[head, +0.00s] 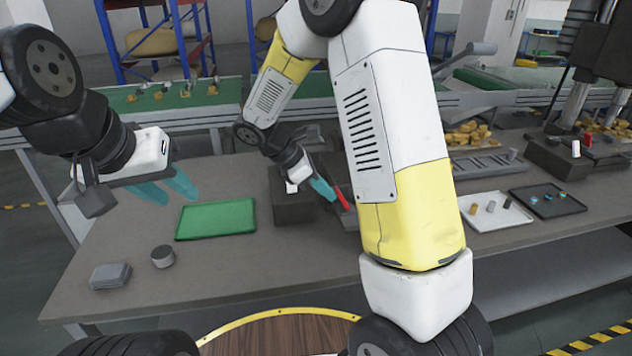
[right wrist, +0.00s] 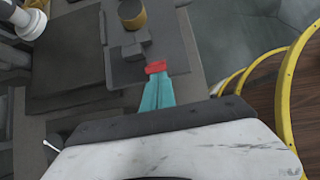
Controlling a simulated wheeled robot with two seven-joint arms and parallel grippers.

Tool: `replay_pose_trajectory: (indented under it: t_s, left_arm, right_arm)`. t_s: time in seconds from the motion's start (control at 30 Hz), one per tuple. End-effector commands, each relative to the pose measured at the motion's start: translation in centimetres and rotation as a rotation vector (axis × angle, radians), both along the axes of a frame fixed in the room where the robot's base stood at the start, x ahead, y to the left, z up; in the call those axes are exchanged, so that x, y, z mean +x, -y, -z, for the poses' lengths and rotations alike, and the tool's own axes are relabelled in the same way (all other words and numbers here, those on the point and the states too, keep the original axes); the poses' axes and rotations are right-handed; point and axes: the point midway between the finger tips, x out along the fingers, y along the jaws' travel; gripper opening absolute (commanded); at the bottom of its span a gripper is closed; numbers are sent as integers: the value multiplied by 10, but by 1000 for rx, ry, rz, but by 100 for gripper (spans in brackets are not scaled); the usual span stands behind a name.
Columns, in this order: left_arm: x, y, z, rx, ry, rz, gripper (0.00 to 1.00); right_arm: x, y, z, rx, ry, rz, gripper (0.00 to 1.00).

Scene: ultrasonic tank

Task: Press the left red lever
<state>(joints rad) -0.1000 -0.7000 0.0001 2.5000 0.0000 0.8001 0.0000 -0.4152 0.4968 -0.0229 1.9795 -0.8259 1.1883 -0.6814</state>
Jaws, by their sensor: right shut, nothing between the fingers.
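The left red lever (head: 342,197) sticks up on a dark device in the middle of the table, partly hidden behind my right arm. My right gripper (head: 328,195) has its teal fingers shut and empty, with the tips right beside the lever. In the right wrist view the red lever (right wrist: 155,67) is just past the tips of the shut fingers (right wrist: 158,84); I cannot tell whether they touch. My left gripper (head: 179,197) is open and empty above the left part of the table. Another red lever (head: 588,140) stands far right.
A green tray (head: 216,219), a round grey piece (head: 163,256) and a grey stack (head: 110,276) lie on the left of the table. A white tray (head: 494,221) and a dark tray (head: 548,211) with small parts lie right. My right arm hides the table's middle.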

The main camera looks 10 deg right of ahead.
Motion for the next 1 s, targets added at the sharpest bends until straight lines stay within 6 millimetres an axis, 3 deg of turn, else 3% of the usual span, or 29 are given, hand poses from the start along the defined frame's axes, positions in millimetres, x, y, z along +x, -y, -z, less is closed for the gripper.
replay_pose_trajectory:
  t_s: [0.37, 0.93, 1.0]
  left_arm:
    - [0, 0, 0, 0, 0, 0, 36]
    - [0, 0, 0, 0, 0, 0, 36]
    - [0, 0, 0, 0, 0, 0, 36]
  right_arm:
    - [0, 8, -7, 109, -1, 3, 0]
    - [2, 45, -22, 608, -14, 11, 0]
    - [2, 40, -21, 598, -19, 0, 0]
